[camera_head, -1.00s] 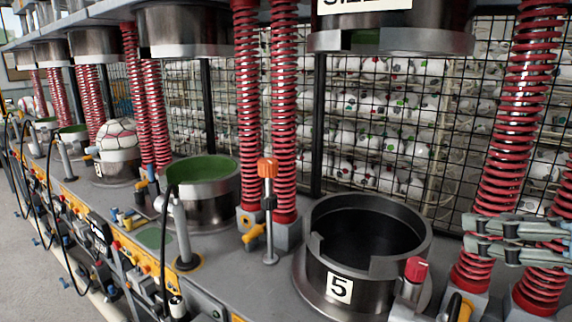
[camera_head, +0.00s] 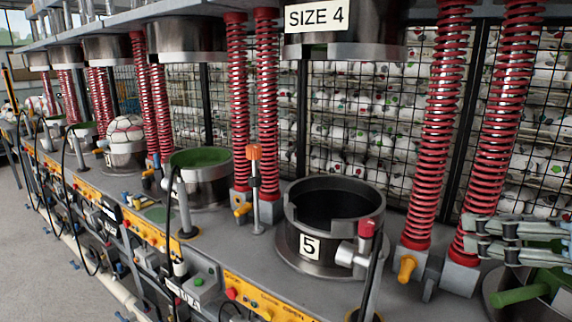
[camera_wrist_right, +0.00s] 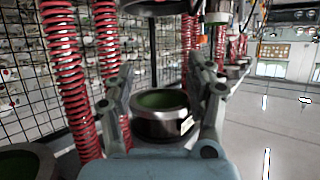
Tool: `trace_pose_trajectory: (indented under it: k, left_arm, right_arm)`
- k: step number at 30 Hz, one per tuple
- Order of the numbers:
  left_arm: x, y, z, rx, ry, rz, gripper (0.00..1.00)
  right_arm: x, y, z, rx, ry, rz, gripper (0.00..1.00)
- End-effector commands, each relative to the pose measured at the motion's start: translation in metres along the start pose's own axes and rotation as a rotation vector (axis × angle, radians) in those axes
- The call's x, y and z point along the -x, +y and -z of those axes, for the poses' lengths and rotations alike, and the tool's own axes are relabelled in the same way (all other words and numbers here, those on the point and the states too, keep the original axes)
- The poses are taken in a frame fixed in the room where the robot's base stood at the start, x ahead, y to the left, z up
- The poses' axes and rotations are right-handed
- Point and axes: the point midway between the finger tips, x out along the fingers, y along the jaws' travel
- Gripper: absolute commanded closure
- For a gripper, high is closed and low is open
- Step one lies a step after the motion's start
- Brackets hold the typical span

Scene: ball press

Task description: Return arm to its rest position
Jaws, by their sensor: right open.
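My right gripper (camera_head: 468,236) is at the right edge of the head view, in front of the red springs. Its two fingers are apart with nothing between them. In the right wrist view the open fingers (camera_wrist_right: 163,82) stand on either side of a green-lined metal mould (camera_wrist_right: 163,103), which lies beyond them and looks ungripped. Most of the right arm is outside the head view. My left gripper is not in either view.
A mould marked 5 (camera_head: 296,247) stands on the grey bench under a SIZE 4 press head (camera_head: 345,45). Tall red springs (camera_head: 440,130) flank the presses. A panelled ball (camera_head: 124,130) sits in a mould farther left. Floor is open at left.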

Motion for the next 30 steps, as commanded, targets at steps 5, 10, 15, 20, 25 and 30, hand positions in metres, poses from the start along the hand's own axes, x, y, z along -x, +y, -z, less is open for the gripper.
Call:
trace_pose_trajectory:
  k: [5,10,15,20,25,30]
  left_arm:
    - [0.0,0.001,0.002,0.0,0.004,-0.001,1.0]
    - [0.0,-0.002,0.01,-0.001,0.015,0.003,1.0]
    - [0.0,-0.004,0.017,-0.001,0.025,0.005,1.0]
    - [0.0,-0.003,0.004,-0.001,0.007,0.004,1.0]
    - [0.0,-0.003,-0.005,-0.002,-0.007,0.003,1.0]
    - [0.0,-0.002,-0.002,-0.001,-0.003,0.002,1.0]
  right_arm:
    - [0.001,0.005,-0.021,-0.004,-0.062,-0.057,0.45]
    - [0.004,0.01,-0.048,-0.006,-0.145,-0.117,0.45]
    - [0.012,0.011,-0.085,-0.015,-0.273,-0.183,0.45]
    - [0.026,0.005,-0.127,-0.028,-0.432,-0.231,0.45]
    - [0.049,-0.013,-0.174,-0.052,-0.632,-0.248,0.45]
    - [0.08,-0.045,-0.217,-0.09,-0.857,-0.216,0.45]
